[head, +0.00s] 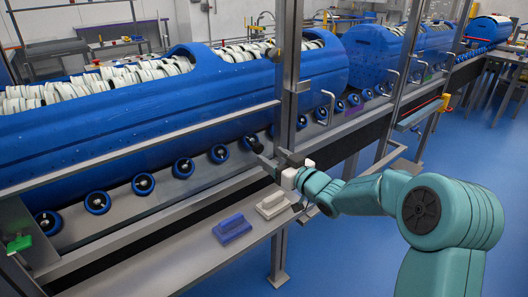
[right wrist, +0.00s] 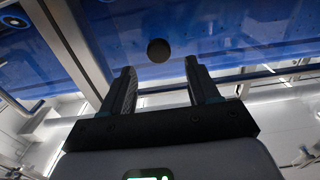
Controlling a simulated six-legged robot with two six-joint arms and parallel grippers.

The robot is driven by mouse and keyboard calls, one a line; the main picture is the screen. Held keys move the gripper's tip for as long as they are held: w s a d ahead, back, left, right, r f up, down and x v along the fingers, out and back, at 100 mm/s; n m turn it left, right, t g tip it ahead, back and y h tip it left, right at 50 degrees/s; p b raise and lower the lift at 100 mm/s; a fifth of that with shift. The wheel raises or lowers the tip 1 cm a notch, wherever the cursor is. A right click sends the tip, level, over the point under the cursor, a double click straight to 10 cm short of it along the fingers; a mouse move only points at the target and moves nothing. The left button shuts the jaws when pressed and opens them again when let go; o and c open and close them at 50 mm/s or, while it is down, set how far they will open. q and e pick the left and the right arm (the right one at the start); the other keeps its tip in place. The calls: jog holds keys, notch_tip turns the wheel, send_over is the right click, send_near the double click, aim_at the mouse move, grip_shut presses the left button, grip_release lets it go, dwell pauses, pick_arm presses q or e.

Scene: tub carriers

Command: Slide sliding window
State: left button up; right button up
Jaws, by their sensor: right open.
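The sliding window shows in the head view as clear panes in a metal frame, with an upright post (head: 288,70) in front of the blue tub carriers. A bent metal handle (head: 330,108) sits right of that post, and another handle (head: 391,82) is farther right. A dark round piece (right wrist: 158,50) shows just beyond the fingertips; contact cannot be told. My left gripper is not in view.
Large blue tubs (head: 150,120) filled with white items stand behind the frame, above a row of dark rollers (head: 143,184). A blue block (head: 232,228) and a pale block (head: 272,204) lie on the metal ledge below. Blue floor (head: 345,255) is open in front.

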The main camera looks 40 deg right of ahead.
aim_at(260, 149)
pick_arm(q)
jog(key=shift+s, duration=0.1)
pick_arm(e)
jog(key=w, duration=0.4)
jog(key=shift+w+a, duration=0.15)
jog(key=shift+w, duration=0.25)
grip_shut()
